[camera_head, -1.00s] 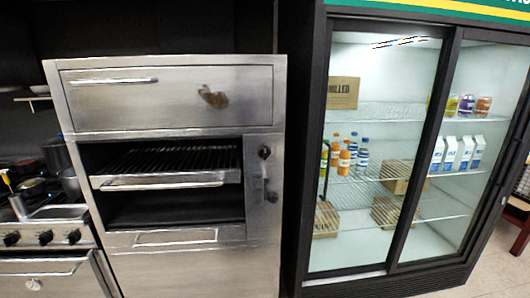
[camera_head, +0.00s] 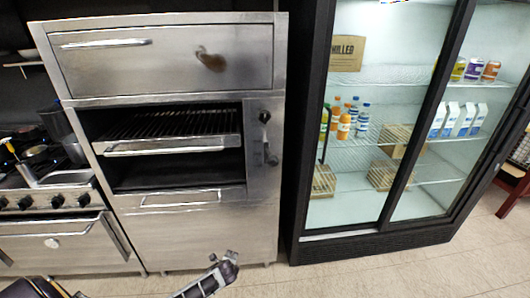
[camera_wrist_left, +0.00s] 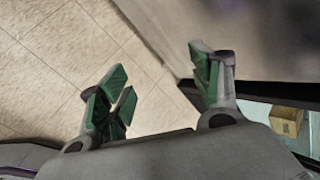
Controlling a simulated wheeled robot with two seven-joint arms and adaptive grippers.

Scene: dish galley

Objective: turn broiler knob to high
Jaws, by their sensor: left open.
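The steel broiler (camera_head: 181,215) stands left of the middle in the head view. A dark round knob (camera_head: 265,116) sits on the panel at the right of its open rack bay. A second dark fitting (camera_head: 271,160) sits lower on that panel; its kind is hard to tell. My left gripper (camera_head: 226,268) is low in front of the broiler, well below the knob. In the left wrist view my left gripper (camera_wrist_left: 158,78) is open, its green-padded fingers apart with nothing between them. The knob does not clearly show there. My right gripper is not in view.
A glass-door fridge (camera_head: 345,215) with bottles and cartons stands right of the broiler. A stove (camera_head: 60,228) with knobs and a pan stands on its left. The tiled floor (camera_head: 400,275) in front is clear.

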